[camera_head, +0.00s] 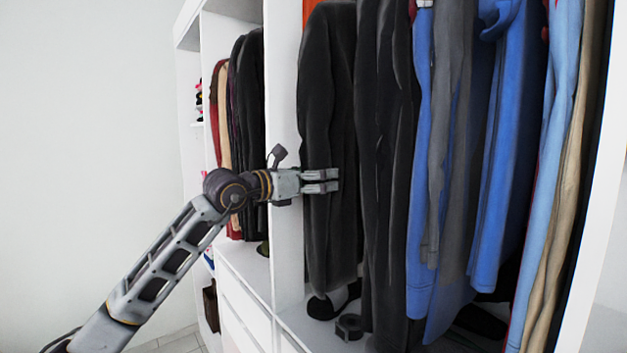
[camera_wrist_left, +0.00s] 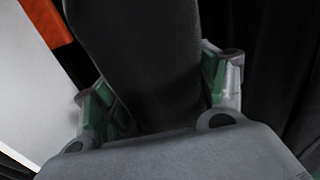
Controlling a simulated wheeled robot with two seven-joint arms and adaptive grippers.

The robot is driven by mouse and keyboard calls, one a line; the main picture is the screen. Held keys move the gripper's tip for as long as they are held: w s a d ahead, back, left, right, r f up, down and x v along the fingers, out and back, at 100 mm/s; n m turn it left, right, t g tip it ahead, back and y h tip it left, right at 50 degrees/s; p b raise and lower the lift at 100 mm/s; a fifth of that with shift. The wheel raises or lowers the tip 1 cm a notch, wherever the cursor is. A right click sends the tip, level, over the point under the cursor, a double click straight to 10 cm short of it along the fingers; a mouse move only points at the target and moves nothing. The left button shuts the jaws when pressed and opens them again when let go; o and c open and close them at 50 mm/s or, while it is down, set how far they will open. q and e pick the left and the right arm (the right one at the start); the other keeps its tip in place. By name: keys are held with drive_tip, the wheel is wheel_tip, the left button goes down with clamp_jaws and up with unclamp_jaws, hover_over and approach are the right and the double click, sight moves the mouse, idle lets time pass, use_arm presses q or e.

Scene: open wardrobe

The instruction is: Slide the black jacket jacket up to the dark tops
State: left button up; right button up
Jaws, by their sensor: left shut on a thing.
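The black jacket (camera_head: 327,235) hangs at the left end of the wardrobe's middle section, next to the white upright panel. My left gripper (camera_head: 336,181) is at its sleeve, about halfway up. In the left wrist view the dark sleeve (camera_wrist_left: 140,60) lies between the two fingers (camera_wrist_left: 165,95), which are shut on it. Dark tops (camera_head: 385,150) hang just right of the jacket, close against it or nearly so; I cannot tell if they touch. The hangers and rail are out of view. My right gripper is not in view.
Blue and grey garments (camera_head: 500,150) hang further right. A white upright panel (camera_head: 284,100) stands left of the jacket, with more dark clothes (camera_head: 246,90) in the section beyond it. Black shoes (camera_head: 322,307) and a dark rolled item (camera_head: 348,327) are on the wardrobe floor below.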

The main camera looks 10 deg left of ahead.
use_arm(q)
drive_tip(key=shift+s+d+b, duration=0.4)
drive_tip(key=shift+s+d, duration=0.55)
drive_tip(key=shift+d, duration=0.25)
drive_tip(key=o, duration=1.7)
drive_tip(key=shift+a, duration=0.1)
approach(320, 180)
drive_tip(key=shift+a, duration=0.1)
